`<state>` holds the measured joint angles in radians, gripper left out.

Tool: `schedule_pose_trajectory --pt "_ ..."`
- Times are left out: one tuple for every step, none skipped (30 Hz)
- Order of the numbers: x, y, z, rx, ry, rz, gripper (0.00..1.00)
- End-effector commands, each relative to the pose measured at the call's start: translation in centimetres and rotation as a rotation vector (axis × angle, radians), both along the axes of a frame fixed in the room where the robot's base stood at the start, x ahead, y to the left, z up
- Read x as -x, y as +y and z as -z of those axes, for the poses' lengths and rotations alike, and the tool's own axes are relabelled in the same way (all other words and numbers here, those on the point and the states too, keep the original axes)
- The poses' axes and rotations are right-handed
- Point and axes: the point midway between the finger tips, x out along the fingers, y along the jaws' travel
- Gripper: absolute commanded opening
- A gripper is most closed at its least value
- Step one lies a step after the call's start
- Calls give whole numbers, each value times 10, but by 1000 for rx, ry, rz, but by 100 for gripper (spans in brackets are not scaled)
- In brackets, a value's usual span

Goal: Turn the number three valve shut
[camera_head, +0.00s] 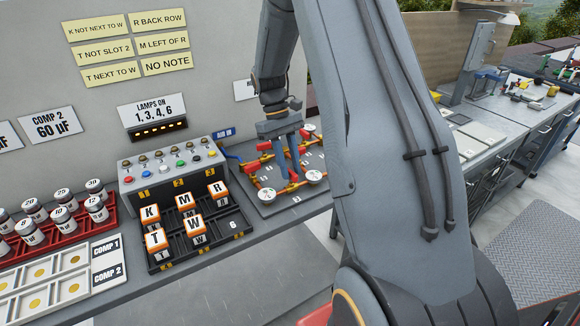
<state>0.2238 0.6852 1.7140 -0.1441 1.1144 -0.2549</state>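The valve board is a grey plate (262,207) on the bench, right of the lamp box. It carries brass pipework, several red valve handles and round white gauges. One red handle (252,165) shows at the left of the board, and one gauge (315,176) at the front right. My gripper (289,172) points down over the middle of the board, with its fingers among the pipes and red handles. The fingertips are small and partly lost against the fittings. I cannot tell whether they touch a handle. The small number labels are too small to read, so I cannot tell which valve is number three.
A red rack (70,226) of capacitors is farther left. My arm hides the bench to the right. Yellow notes (164,63) hang on the wall.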

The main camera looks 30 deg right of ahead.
Motion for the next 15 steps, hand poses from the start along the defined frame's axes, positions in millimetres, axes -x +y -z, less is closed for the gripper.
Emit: schedule_pose_trajectory --pt "0 0 0 0 1 0 30" --pt "0 0 0 0 1 0 30" --pt "1 0 0 -1 2 0 30" --pt "1 0 0 -1 2 0 30" --pt "1 0 1 -1 2 0 30" --pt "1 0 1 -1 2 -1 30" --pt "1 0 1 -1 3 -1 30" --pt "1 0 1 -1 3 -1 30" --pt "1 0 0 -1 2 -1 30" --pt "0 0 -1 -1 2 -1 30" --pt "-1 0 -2 0 1 -1 30" --pt "-3 0 -5 0 0 0 30" --pt "-4 1 -8 0 -1 0 30" --pt "-6 1 -12 0 -1 0 30" --pt "-9 1 -17 0 -2 -1 30"
